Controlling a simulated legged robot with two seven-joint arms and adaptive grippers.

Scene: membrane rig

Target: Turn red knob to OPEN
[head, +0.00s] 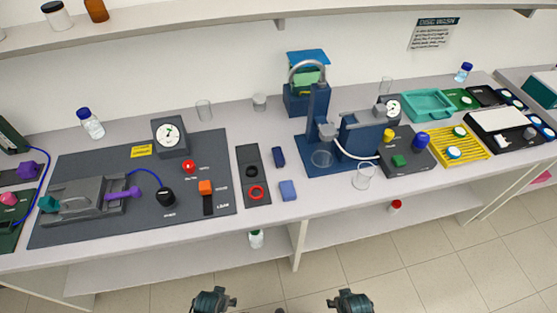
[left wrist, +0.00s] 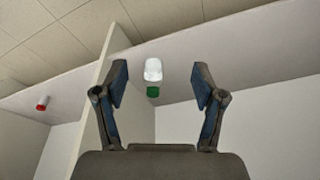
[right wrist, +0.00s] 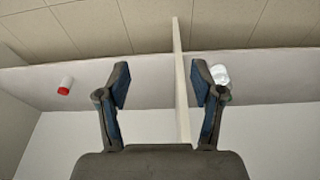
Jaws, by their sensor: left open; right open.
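A small red knob (head: 189,166) stands on the dark grey panel (head: 90,165) at the left of the bench, right of the gauge box's foot. White lettering beside it is too small to read, so its setting cannot be told. My left gripper (head: 213,299) and right gripper (head: 350,300) are at the bottom of the head view, in front of the bench and apart from the knob. In the left wrist view the left gripper (left wrist: 160,82) is open and empty. In the right wrist view the right gripper (right wrist: 160,82) is open and empty.
The panel also bears a gauge box (head: 170,137), a black knob (head: 166,197), an orange switch (head: 205,187) and a grey clamp rig (head: 85,200) with a purple handle (head: 123,194). A red ring (head: 256,192) lies right of the panel. A shelf (head: 200,30) runs above.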

